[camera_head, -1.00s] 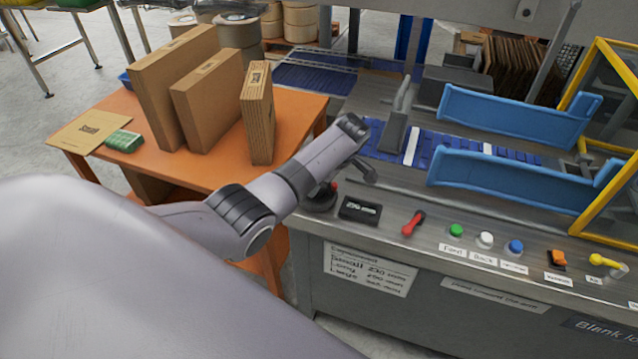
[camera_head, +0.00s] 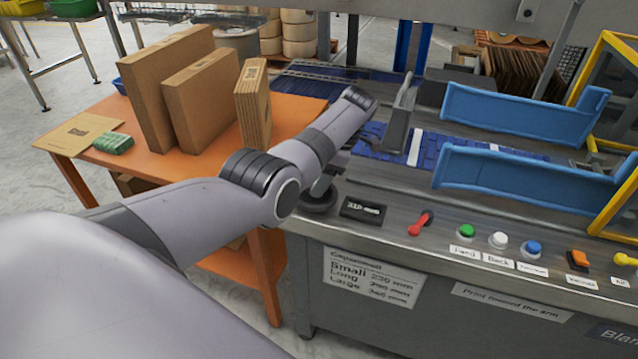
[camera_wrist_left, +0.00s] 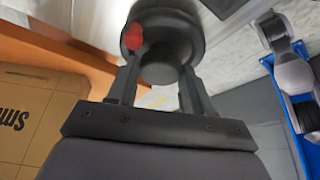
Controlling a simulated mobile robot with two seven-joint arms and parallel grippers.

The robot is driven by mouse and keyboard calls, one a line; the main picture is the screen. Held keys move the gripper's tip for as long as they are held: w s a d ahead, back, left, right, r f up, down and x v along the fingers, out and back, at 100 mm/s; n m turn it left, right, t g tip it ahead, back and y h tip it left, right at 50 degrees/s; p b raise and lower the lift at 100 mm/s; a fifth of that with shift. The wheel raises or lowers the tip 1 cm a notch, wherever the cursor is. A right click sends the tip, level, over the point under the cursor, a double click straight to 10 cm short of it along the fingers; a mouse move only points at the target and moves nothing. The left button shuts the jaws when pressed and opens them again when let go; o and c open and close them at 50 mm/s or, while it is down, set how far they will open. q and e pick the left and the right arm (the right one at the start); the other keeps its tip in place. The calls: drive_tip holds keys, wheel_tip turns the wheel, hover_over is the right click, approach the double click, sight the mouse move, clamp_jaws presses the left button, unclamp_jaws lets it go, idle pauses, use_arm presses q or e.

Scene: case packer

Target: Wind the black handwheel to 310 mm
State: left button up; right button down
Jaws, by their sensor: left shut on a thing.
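The black handwheel (camera_head: 318,203) sits on the machine's front ledge, partly hidden beneath my left gripper (camera_head: 324,184). In the left wrist view the handwheel (camera_wrist_left: 165,25) is a round black disc with a red knob (camera_wrist_left: 134,37) near one finger. My left gripper (camera_wrist_left: 160,85) is shut on the handwheel's central hub, one finger on each side. The small dark readout (camera_head: 362,209) is right of the wheel; its digits are too blurred to read surely. My right gripper does not show.
A red lever (camera_head: 420,223) and a row of coloured buttons (camera_head: 498,240) lie right of the readout. A size card (camera_head: 372,277) hangs on the front panel. An orange table (camera_head: 165,172) with flat cartons stands left. Blue guide rails (camera_head: 520,180) lie behind the controls.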

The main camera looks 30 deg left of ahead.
sight(330, 191)
use_arm(q)
drive_tip(key=shift+a, duration=0.15)
idle(0.3)
drive_tip(key=o, duration=1)
drive_tip(key=shift+s, duration=0.1)
drive_tip(key=shift+r, duration=0.1)
drive_tip(key=v, duration=0.5)
drive_tip(key=shift+b, duration=0.4)
drive_tip(key=shift+v, duration=1.05)
